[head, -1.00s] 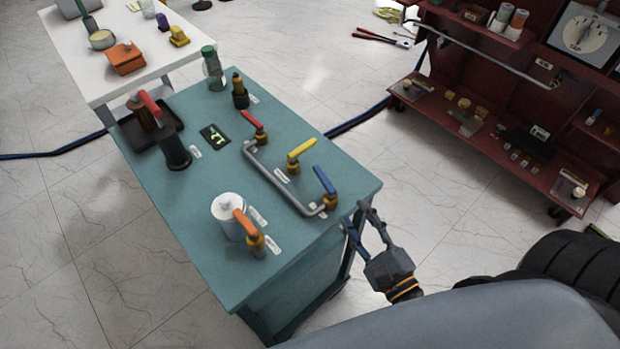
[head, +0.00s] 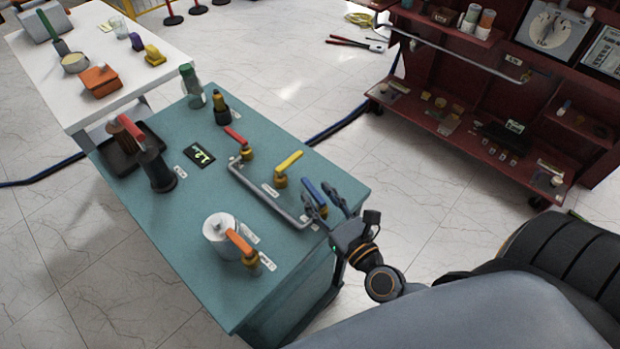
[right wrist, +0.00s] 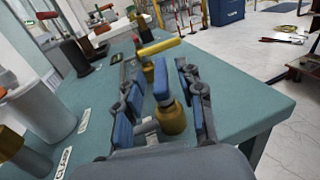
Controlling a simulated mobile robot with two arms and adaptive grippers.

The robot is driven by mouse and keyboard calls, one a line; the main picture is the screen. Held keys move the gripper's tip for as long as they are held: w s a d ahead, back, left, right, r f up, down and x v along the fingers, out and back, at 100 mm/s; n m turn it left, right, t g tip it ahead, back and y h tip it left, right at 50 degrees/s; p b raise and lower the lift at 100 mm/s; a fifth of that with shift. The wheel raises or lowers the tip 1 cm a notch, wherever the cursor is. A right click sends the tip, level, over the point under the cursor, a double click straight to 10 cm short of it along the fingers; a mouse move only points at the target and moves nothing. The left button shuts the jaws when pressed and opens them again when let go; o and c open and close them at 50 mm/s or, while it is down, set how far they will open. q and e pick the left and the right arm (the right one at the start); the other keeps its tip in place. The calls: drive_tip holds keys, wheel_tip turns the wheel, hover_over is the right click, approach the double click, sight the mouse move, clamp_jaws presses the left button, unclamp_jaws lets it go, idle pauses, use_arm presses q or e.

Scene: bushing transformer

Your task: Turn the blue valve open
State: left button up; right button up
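The blue valve handle (head: 313,192) stands near the right corner of the teal table (head: 225,270), on a brass body. In the right wrist view the blue handle (right wrist: 161,82) and its brass base (right wrist: 172,120) lie between the two fingers. My right gripper (head: 330,198) is open, its fingers on either side of the handle with a gap visible on the right. The finger pads are blue, and the left one (right wrist: 123,125) is close to the handle. My left gripper is not in view.
A yellow valve (head: 288,166), a red valve (head: 236,137) and an orange valve (head: 242,245) stand on the same table. A grey pipe (head: 265,198) runs beside the blue valve. A white cylinder (head: 218,238) stands near the orange valve. A red shelf (head: 470,150) is at right.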

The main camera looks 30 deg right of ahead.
sight(310, 186)
drive_tip(key=shift+w+a+p, duration=0.15)
drive_tip(key=shift+w+p, duration=0.25)
drive_tip(key=shift+w, duration=1.65)
clamp_jaws()
